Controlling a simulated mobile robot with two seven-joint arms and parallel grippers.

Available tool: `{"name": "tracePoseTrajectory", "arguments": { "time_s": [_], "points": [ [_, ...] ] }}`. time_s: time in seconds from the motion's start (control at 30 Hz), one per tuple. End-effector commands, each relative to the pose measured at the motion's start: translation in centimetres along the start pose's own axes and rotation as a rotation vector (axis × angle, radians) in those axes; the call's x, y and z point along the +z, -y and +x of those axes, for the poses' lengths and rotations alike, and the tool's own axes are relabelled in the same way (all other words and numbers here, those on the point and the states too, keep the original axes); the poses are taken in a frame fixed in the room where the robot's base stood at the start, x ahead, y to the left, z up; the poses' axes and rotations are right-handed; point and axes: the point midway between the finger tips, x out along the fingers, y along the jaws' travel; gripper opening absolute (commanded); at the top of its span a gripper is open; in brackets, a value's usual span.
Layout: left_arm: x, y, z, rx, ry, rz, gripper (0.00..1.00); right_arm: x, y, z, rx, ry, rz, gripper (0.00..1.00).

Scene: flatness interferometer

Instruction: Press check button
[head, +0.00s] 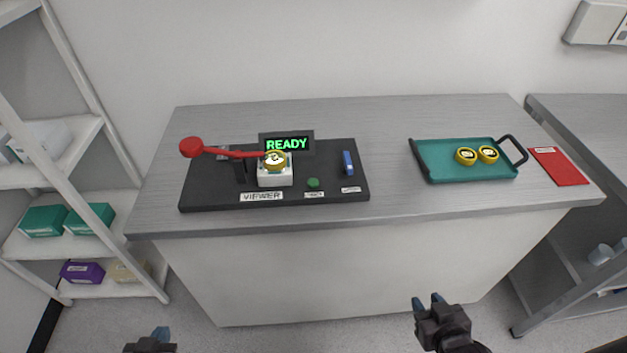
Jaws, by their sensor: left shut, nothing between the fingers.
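The green button (313,183) sits on the front part of the black viewer base (222,188), with a small label in front of it, too small to read surely. A screen (287,144) behind it reads READY in green. My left gripper (160,333) is shut and empty at the bottom left edge, mostly out of frame, in front of and below the bench. My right gripper (428,301) is open and empty, low in front of the bench. Neither gripper touches the button.
On the base are a red-knobbed lever (192,147), a white block (275,178) with a gold-rimmed disc (275,158), and a blue piece (348,163). A teal tray (440,173) with two yellow-rimmed discs and a red sheet (560,167) lie right. Shelves (85,160) stand left.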

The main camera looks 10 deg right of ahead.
Motion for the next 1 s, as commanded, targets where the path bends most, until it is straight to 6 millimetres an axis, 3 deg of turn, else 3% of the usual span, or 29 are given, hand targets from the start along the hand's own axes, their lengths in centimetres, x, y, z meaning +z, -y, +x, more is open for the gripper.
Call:
{"name": "tracePoseTrajectory", "arguments": {
  "time_s": [0.03, 0.2, 0.23, 0.57, 1.0],
  "points": [
    [0.01, 0.00, 0.00, 0.000, 0.000, 0.000, 0.00, 0.02, -0.01, -0.02, 0.000, 0.000, 0.000, 0.27],
    [0.01, 0.00, 0.00, 0.000, 0.000, 0.000, 0.00, 0.24, -0.03, -0.14, 0.001, 0.005, 0.000, 0.01],
    [0.01, 0.00, 0.00, 0.000, 0.000, 0.000, 0.00, 0.31, -0.03, -0.19, 0.001, 0.006, 0.001, 0.00],
    [0.03, 0.01, 0.00, 0.000, 0.000, 0.000, 0.00, 1.00, -0.08, -0.58, 0.003, 0.020, 0.002, 0.00],
    [0.04, 0.01, -0.01, 0.000, 0.001, 0.000, 0.00, 0.41, -0.03, -0.17, 0.001, 0.008, 0.001, 0.00]
  ]
}}
